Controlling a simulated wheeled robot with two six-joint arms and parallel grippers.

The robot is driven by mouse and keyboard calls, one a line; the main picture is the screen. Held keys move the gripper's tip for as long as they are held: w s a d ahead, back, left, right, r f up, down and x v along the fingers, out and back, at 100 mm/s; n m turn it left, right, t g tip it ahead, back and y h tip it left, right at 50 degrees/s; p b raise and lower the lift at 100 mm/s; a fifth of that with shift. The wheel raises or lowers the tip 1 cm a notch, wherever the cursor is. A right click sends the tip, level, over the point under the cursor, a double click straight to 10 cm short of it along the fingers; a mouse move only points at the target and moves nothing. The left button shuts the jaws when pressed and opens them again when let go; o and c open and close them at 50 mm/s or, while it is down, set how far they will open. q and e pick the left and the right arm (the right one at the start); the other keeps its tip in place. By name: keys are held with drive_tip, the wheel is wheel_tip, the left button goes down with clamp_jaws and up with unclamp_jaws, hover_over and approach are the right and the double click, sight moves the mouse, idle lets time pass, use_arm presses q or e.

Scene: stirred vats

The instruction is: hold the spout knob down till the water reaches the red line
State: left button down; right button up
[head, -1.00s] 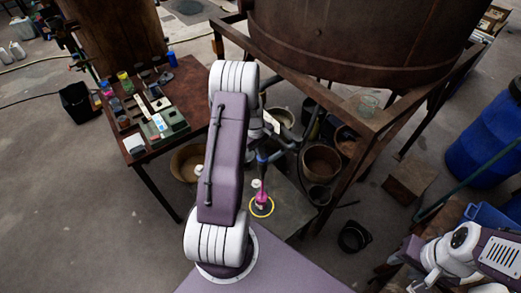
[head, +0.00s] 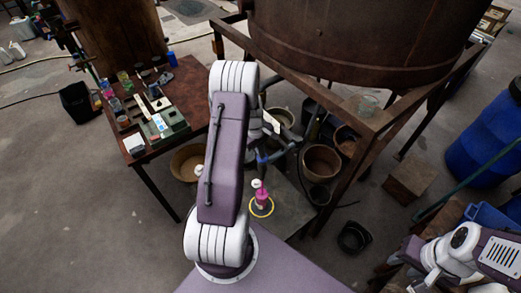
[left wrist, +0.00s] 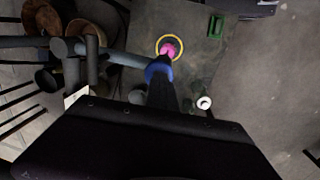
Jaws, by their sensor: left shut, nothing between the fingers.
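My left gripper (head: 262,160), dark with a blue band, is shut and empty. In the head view it is above the pink object and apart from it; in the left wrist view its tip (left wrist: 158,72) overlaps the pink shape's lower edge. I cannot make out the spout knob, water level or red line.
A large rusty vat (head: 350,40) stands on a metal frame, with pots such as a brown one (head: 321,162) beneath. A side table (head: 180,92) with small items is at left. A blue barrel (head: 488,135) is at right.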

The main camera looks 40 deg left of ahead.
use_arm(q)
drive_tip(key=shift+s+d+f, duration=0.25)
drive_tip(key=shift+s+f, duration=0.15)
drive_tip(key=shift+f, duration=0.1)
idle(0.3)
drive_tip(key=r+p, duration=0.3)
drive_tip(key=w+r+p, duration=0.1)
drive_tip(key=shift+a+r+p, duration=0.35)
drive_tip(key=shift+a+r, duration=0.05)
wheel_tip(320, 180, up, 10)
drive_tip(key=s+b, duration=0.1)
drive_tip(key=b, duration=0.1)
drive_tip(key=shift+s+a, duration=0.3)
drive_tip(key=shift+a, duration=0.05)
drive_tip(key=shift+w, duration=0.15)
